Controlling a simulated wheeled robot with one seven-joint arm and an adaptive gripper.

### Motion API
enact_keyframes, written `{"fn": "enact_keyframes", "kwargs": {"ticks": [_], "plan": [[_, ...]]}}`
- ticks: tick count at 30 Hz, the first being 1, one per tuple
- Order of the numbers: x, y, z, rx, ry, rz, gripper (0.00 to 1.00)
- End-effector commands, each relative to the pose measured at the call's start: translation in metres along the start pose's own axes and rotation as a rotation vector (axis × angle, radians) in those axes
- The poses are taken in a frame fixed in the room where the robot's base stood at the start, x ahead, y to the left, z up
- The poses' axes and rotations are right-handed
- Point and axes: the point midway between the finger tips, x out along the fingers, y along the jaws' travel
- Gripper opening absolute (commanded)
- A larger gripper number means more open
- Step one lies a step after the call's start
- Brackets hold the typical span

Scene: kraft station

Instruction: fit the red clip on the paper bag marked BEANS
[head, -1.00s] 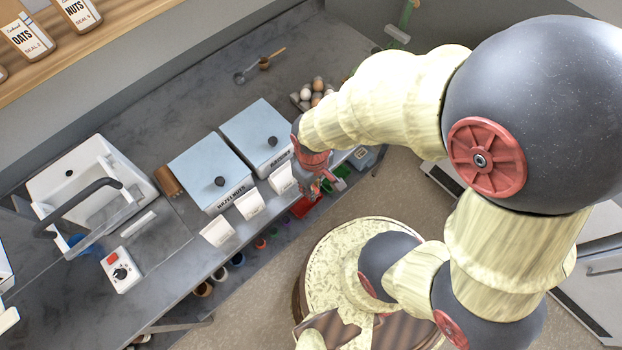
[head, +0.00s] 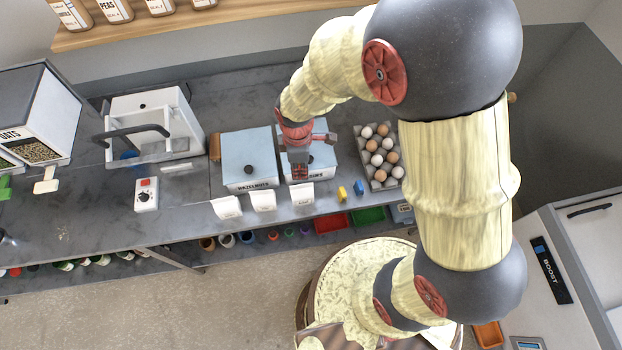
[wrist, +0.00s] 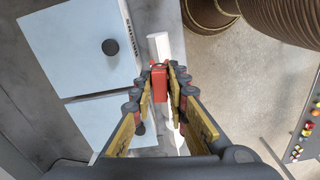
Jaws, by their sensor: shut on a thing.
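My gripper (head: 299,172) is in front of the right-hand lidded box, close above the rightmost small white paper bag. In the wrist view my gripper (wrist: 160,78) is shut on the red clip (wrist: 159,84), which sits between the fingertips. Three small white paper bags stand in a row along the counter's front edge: a left one (head: 227,207), a middle one (head: 263,201) and a right one (head: 301,194). Their print is too small to read, so I cannot tell which says BEANS. White shapes show behind the clip in the wrist view, partly hidden by the fingers.
Two pale blue lidded boxes, one marked HAZELNUTS (head: 247,158), stand behind the bags. A yellow piece (head: 342,194) and a blue piece (head: 359,188) lie right of them, near an egg tray (head: 379,183).

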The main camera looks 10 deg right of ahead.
Motion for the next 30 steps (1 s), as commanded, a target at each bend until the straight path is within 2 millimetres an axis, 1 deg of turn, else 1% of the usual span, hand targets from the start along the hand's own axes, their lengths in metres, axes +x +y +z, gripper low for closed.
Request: {"fn": "enact_keyframes", "kwargs": {"ticks": [3, 6, 14, 30], "plan": [[0.0, 0.0, 0.0, -0.094, 0.0, -0.001, 0.01], [0.0, 0.0, 0.0, -0.136, 0.0, 0.0, 0.01], [0.008, 0.0, 0.0, -0.152, 0.0, 0.0, 0.01], [0.053, 0.0, 0.0, -0.15, 0.0, 0.0, 0.01]]}}
